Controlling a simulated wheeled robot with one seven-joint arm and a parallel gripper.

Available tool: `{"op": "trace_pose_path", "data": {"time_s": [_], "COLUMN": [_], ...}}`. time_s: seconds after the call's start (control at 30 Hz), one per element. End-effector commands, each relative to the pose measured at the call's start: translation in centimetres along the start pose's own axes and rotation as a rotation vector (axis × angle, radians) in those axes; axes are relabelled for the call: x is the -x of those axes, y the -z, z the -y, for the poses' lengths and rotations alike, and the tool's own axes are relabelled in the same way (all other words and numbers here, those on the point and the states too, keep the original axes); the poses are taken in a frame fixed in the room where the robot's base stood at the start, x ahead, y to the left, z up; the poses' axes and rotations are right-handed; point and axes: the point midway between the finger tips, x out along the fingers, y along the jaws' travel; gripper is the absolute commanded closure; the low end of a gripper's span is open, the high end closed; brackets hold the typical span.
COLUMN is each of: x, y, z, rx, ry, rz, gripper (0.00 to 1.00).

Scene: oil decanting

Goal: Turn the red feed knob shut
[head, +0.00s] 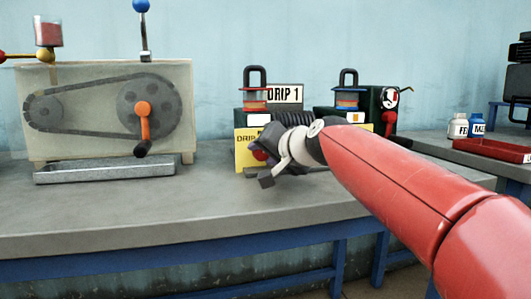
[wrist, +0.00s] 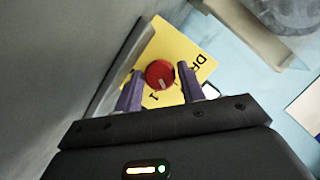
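The red feed knob (wrist: 160,75) sits on the yellow front plate (wrist: 179,50) of the drip unit, and it carries a pale pointer mark. In the head view my gripper (head: 262,163) is in front of the unit, and my red arm hides much of the unit's right side.
A belt-drive machine (head: 107,108) with an orange crank (head: 143,122) stands left, above a metal tray (head: 113,167). A second dark unit (head: 388,112) is behind my arm. White bottles (head: 458,126) and a red tray (head: 490,150) are far right. The front bench (head: 120,210) is clear.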

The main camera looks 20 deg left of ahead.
Motion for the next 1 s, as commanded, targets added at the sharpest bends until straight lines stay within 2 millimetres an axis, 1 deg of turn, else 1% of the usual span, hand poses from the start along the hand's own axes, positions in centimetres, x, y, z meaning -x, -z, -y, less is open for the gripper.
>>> {"op": "trace_pose_path", "data": {"time_s": [0.03, 0.2, 0.37, 0.57, 1.0], "x": [0.01, 0.02, 0.04, 0.09, 0.12], "y": [0.00, 0.00, 0.04, 0.15, 0.17], "z": [-0.01, -0.02, 0.04, 0.27, 0.57], "rx": [0.000, 0.000, 0.009, 0.072, 0.348], "ry": [0.000, 0.000, -0.004, -0.029, -0.143], "rz": [0.000, 0.000, 0.000, 0.001, 0.002], "gripper": [0.68, 0.89, 0.89, 0.89, 0.89]}}
